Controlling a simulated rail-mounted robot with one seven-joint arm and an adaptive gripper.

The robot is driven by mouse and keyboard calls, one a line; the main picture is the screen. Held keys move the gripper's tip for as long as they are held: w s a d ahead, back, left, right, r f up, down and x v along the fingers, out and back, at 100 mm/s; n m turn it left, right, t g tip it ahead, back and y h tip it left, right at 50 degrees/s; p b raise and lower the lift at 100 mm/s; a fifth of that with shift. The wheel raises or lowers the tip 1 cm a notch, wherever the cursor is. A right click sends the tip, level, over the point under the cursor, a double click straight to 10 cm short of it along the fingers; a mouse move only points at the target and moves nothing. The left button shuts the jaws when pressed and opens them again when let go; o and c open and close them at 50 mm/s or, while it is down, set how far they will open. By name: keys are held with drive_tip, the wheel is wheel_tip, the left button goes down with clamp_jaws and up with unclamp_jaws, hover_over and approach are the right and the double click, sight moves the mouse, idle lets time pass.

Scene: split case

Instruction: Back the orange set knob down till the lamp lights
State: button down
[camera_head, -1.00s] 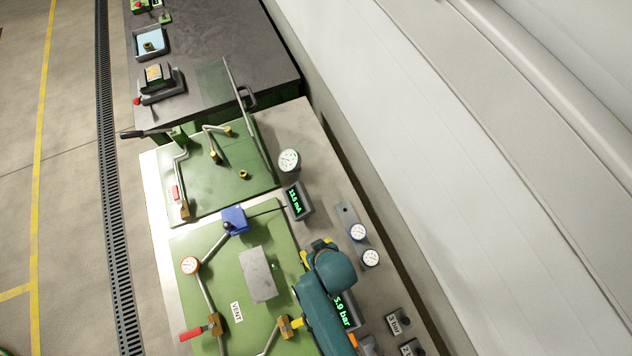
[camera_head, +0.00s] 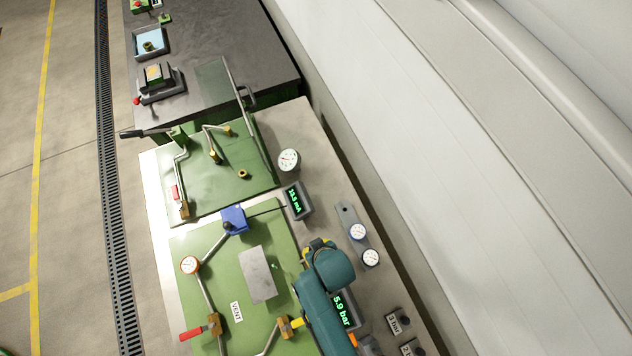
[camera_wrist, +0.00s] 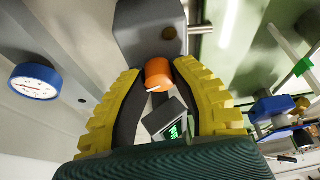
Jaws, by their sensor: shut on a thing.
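The orange set knob (camera_wrist: 158,74) shows in the wrist view, with a short white mark on its near edge. It sits on a grey housing (camera_wrist: 140,35). My gripper (camera_wrist: 162,72) has its yellow-padded fingers closed on either side of the knob. A small dull brown dome (camera_wrist: 169,33) on the housing looks unlit; I cannot tell if it is the lamp. In the head view, my gripper (camera_head: 316,246) is partly covered by my teal arm, which hides the knob.
A green-lit display (camera_head: 342,311) reads 5.9 bar beside my arm. Another display (camera_head: 295,201) shows a mA reading. Two dials (camera_head: 364,245) stand close on the right. The green panel (camera_head: 205,245) carries pipes, a red-handled valve (camera_head: 201,331) and a blue block (camera_head: 235,219).

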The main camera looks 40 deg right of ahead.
drive_tip(key=shift+n+p, duration=0.45)
drive_tip(key=shift+n, duration=0.05)
drive_tip(key=shift+f, duration=0.1)
drive_tip(key=c, duration=0.8)
unclamp_jaws()
drive_tip(key=v, duration=1.2)
drive_tip(key=shift+d, duration=0.2)
